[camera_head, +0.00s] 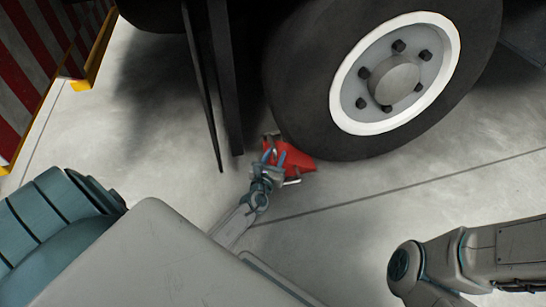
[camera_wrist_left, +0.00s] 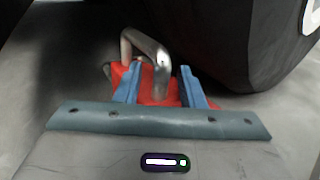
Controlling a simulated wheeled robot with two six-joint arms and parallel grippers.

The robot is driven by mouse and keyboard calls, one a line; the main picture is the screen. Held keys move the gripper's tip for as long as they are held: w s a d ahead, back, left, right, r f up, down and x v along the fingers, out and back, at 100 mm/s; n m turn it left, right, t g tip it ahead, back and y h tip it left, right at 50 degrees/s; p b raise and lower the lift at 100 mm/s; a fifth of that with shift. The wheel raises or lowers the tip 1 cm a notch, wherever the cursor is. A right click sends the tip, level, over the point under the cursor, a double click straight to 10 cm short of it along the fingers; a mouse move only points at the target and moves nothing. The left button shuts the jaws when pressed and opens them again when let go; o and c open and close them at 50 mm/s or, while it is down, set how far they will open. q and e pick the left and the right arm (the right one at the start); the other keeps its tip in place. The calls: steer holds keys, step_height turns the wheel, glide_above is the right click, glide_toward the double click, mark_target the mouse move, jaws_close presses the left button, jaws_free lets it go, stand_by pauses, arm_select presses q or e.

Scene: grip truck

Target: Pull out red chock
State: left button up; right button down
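The red chock (camera_head: 298,161) lies on the floor against the bottom of the big black tire (camera_head: 345,140). In the left wrist view the red chock (camera_wrist_left: 158,96) has a bent metal handle (camera_wrist_left: 157,58) rising from it. My left gripper (camera_head: 275,158) is at the chock, partly covering it. Its two blue fingers stand apart on either side of the handle in the left wrist view (camera_wrist_left: 160,84), with gaps showing between. Whether the fingertips touch the chock is hard to tell. My right arm shows at the lower right, but its gripper is out of view.
The truck's dark mudflap (camera_head: 228,90) hangs just left of the chock, close to my left gripper. The wheel has a white rim (camera_head: 348,97). A red-and-white striped barrier with a yellow edge (camera_head: 92,62) stands at the upper left. Grey floor (camera_head: 400,190) is clear in front of the tire.

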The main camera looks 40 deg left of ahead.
arm_select(q)
jaws_close()
stand_by(1.4)
